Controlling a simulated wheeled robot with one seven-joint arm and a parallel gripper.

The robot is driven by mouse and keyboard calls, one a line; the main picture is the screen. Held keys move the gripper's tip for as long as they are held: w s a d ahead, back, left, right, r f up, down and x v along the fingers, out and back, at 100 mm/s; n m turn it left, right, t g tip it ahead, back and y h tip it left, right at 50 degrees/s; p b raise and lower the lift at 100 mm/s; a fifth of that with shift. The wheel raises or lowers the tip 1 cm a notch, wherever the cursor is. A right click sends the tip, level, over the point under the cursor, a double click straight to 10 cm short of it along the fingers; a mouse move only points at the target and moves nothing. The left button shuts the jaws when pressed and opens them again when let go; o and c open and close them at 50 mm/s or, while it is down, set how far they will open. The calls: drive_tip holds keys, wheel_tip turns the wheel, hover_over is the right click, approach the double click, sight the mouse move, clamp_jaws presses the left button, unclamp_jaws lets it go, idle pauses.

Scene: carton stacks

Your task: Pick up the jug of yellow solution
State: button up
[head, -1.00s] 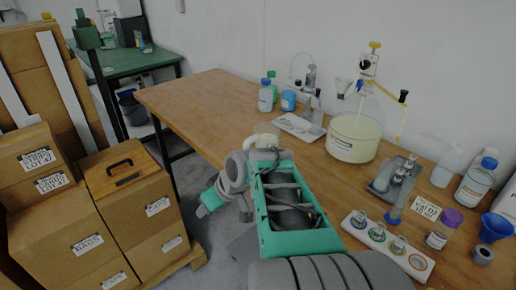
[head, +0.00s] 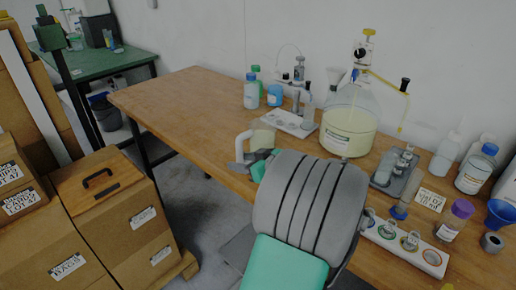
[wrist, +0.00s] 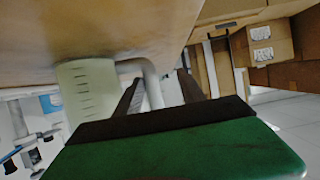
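The jug (head: 263,137) holds pale yellow liquid and stands upright near the front edge of the wooden table (head: 185,100). Its white handle (head: 240,143) faces left. My gripper (head: 257,163) is at the jug's near side, partly hidden by my arm. In the wrist view the jug (wrist: 85,90) shows graduation marks, and its handle (wrist: 152,88) lies between my two dark fingers (wrist: 160,85). Gaps show beside the handle, so the gripper looks open around it. Contact cannot be told.
A large flask of pale yellow liquid (head: 348,132) stands behind and right of the jug. A white tray with small vessels (head: 292,122) is behind it. A rack (head: 405,240) and bottles fill the right side. The table's left part is clear. Cartons (head: 110,205) stand at left.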

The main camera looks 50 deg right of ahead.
drive_tip(key=x, duration=0.4)
drive_tip(key=shift+a, duration=0.1)
drive_tip(key=shift+c, duration=0.5)
clamp_jaws()
